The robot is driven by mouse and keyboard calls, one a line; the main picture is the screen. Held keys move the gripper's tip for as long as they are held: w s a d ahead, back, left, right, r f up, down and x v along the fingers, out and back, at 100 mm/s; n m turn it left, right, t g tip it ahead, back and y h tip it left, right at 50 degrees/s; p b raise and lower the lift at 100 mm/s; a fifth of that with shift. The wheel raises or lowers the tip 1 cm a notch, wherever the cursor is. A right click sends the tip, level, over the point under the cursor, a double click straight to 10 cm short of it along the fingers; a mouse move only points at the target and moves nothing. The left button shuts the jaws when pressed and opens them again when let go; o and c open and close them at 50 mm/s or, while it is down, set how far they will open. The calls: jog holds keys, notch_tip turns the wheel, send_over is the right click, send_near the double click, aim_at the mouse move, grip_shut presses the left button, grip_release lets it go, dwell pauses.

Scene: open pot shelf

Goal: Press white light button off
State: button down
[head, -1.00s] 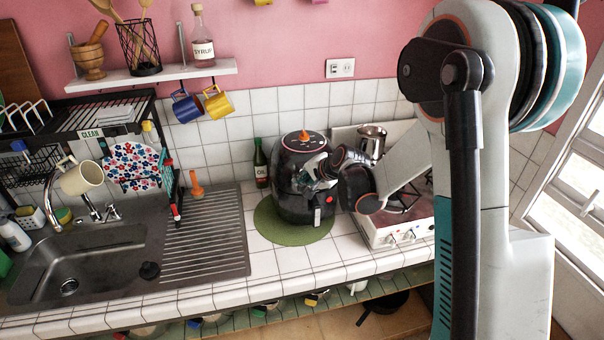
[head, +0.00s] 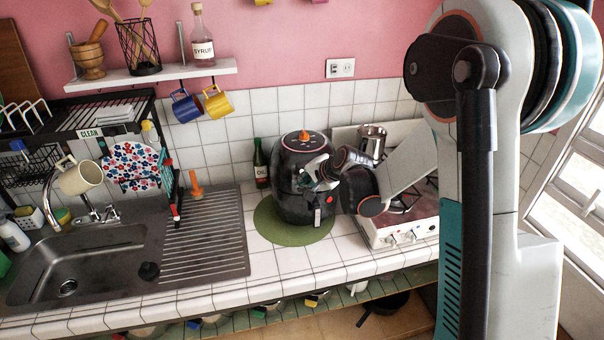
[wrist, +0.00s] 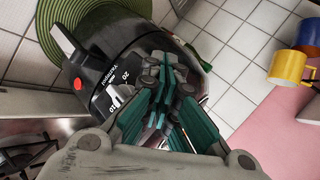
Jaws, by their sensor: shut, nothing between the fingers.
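The black air fryer (head: 295,200) stands on the counter. In the wrist view the same fryer (wrist: 105,50) shows a red round light (wrist: 77,84) and a dial panel with numbers (wrist: 125,76). A small white piece (wrist: 118,93) lies beside the numbers; I cannot tell if it is the white light button. My gripper (head: 306,180) is at the fryer's upper front in the head view. In the wrist view my gripper (wrist: 165,68) has its teal fingers together, empty, over the fryer's edge. It hides part of the panel, and contact cannot be told.
A green round mat (head: 268,222) lies under the fryer. An oil bottle (head: 261,165) stands behind it to the left. A white stove (head: 385,235) with a metal pot (head: 372,140) is on the right. The draining board (head: 205,240) and sink are on the left.

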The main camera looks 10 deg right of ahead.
jog(key=s, duration=0.6)
jog(key=shift+b, duration=0.45)
jog(key=s+f+n+g+h+b, duration=0.1)
jog(key=s+n+b, duration=0.4)
jog(key=s, duration=1)
jog(key=s+f+n+h+b, duration=0.2)
jog(key=s+f+n+b, duration=0.2)
jog(key=s+b, duration=0.8)
jog(key=s+n, duration=0.1)
jog(key=s, duration=0.2)
jog(key=shift+d+f+n+g+h, duration=0.25)
jog(key=shift+d+n+g+h, duration=0.05)
jog(key=shift+d+n+g, duration=0.1)
jog(key=shift+s, duration=0.1)
